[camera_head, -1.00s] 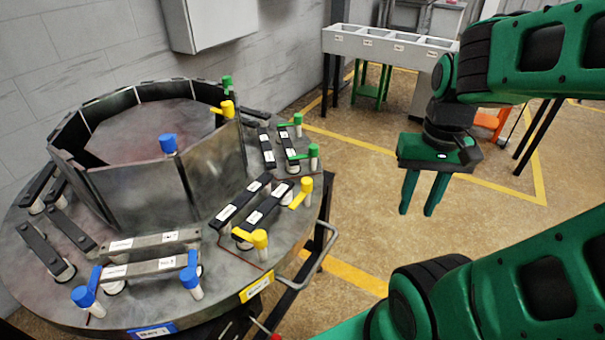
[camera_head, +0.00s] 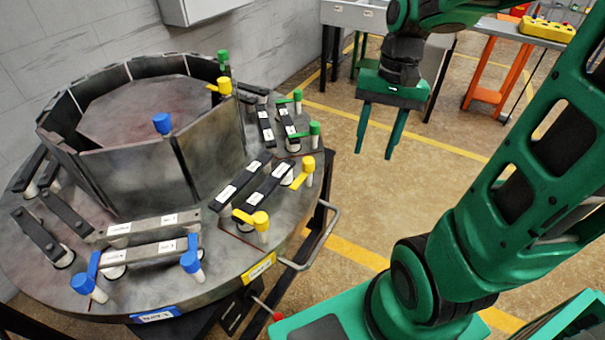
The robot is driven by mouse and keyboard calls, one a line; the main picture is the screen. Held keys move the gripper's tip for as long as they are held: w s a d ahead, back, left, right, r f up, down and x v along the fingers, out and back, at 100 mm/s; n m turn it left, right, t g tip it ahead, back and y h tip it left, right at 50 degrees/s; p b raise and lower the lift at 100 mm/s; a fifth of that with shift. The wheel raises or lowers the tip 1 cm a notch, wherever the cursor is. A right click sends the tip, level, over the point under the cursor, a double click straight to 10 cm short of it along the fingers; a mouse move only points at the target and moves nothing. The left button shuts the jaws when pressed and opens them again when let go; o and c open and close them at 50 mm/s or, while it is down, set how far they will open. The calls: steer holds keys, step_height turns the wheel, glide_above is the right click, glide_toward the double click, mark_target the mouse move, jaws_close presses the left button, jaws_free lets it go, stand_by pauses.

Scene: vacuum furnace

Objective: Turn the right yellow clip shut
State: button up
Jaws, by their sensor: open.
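The right yellow clip (camera_head: 308,165) stands on the round metal table at the right end of a black bar pair with white labels (camera_head: 267,188). Its lever points down-left in the picture, beside the front bar's end and seemingly not across it. The left yellow clip (camera_head: 259,220) stands at the other end, its lever pointing left over the bar's end. A third yellow clip (camera_head: 223,88) is up on the ring of plates. My gripper (camera_head: 376,155) is open and empty, fingers pointing down, in the air to the right of the table and apart from the clips.
Blue clips (camera_head: 191,262) stand at the table's front and green clips (camera_head: 314,130) at its back right. A metal handle (camera_head: 322,240) sticks out from the table's right side. Open floor lies to the right. A bin bench (camera_head: 352,14) and an orange-legged table (camera_head: 492,75) stand behind.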

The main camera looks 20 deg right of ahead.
steer(key=m+g+y, duration=0.1)
steer(key=g+y, duration=0.1)
glide_toward(306, 173)
steer(key=x, duration=1)
steer(key=shift+w+f, duration=0.1)
steer(key=shift+f, duration=0.35)
